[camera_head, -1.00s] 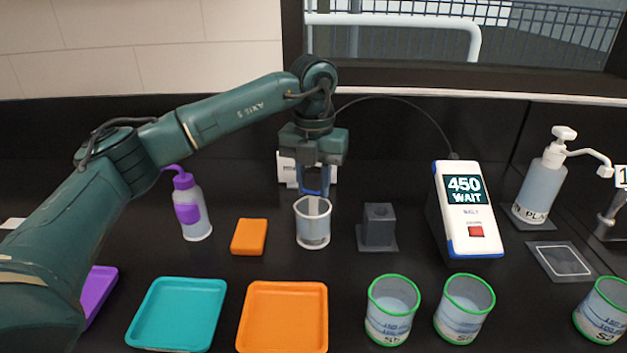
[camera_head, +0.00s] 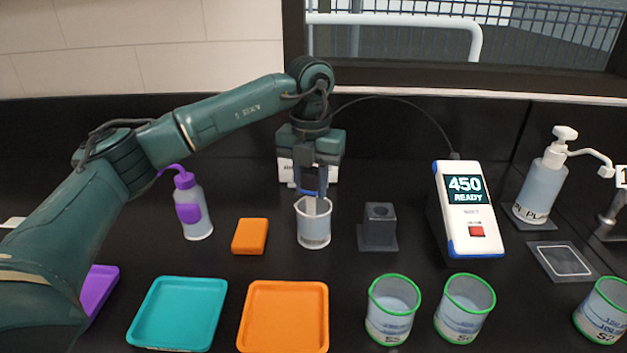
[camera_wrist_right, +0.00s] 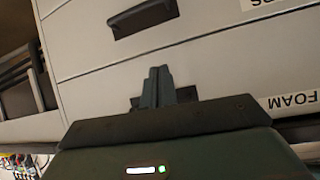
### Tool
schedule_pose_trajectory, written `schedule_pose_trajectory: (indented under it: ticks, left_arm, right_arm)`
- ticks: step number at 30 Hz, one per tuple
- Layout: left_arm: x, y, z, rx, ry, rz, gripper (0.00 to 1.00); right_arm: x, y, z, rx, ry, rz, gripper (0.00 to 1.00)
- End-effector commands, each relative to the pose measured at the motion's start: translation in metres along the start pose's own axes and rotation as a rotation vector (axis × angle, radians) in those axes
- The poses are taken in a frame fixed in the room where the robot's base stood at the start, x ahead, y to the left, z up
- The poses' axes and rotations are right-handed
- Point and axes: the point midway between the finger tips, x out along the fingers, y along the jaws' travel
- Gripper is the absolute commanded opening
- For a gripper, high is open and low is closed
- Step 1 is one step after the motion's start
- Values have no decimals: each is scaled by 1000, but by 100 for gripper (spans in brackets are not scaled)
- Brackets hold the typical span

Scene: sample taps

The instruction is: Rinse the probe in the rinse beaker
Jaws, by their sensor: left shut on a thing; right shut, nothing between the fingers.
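My left gripper (camera_head: 311,186) is shut on the probe (camera_head: 311,206) and holds it upright above the clear rinse beaker (camera_head: 313,232). The probe's lower part reaches down inside the rim; how deep its tip is in the liquid I cannot tell. A thin dark cable runs from behind my left arm to the white and blue meter (camera_head: 468,215), whose screen reads "450 READY". A grey probe stand (camera_head: 378,228) stands empty just right of the beaker. In the right wrist view my right gripper (camera_wrist_right: 159,82) is shut and empty, in front of pale drawers.
An orange block (camera_head: 250,236) and a purple-capped wash bottle (camera_head: 190,208) stand left of the beaker. Teal (camera_head: 178,314) and orange (camera_head: 283,318) trays lie in front. Several green-rimmed beakers stand front right. A pump bottle (camera_head: 541,185) stands at the right.

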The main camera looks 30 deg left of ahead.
Motion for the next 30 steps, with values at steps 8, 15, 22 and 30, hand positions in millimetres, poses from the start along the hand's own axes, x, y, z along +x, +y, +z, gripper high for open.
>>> schedule_pose_trajectory:
  ticks: [8, 15, 22, 30]
  left_arm:
    - [2, 0, -3, 0, 0, 0, 9]
    - [0, -6, -6, 1, 0, 0, 9]
    - [0, -9, -7, 0, 0, -1, 9]
    - [-1, -7, -2, -2, 0, -1, 9]
  right_arm:
    - [2, 0, 3, -1, 5, 0, 0]
    - [0, 0, -1, -1, 9, 0, 0]
    - [0, 0, -1, 0, 10, 0, 0]
    - [-1, -1, -3, 0, 10, 0, 0]
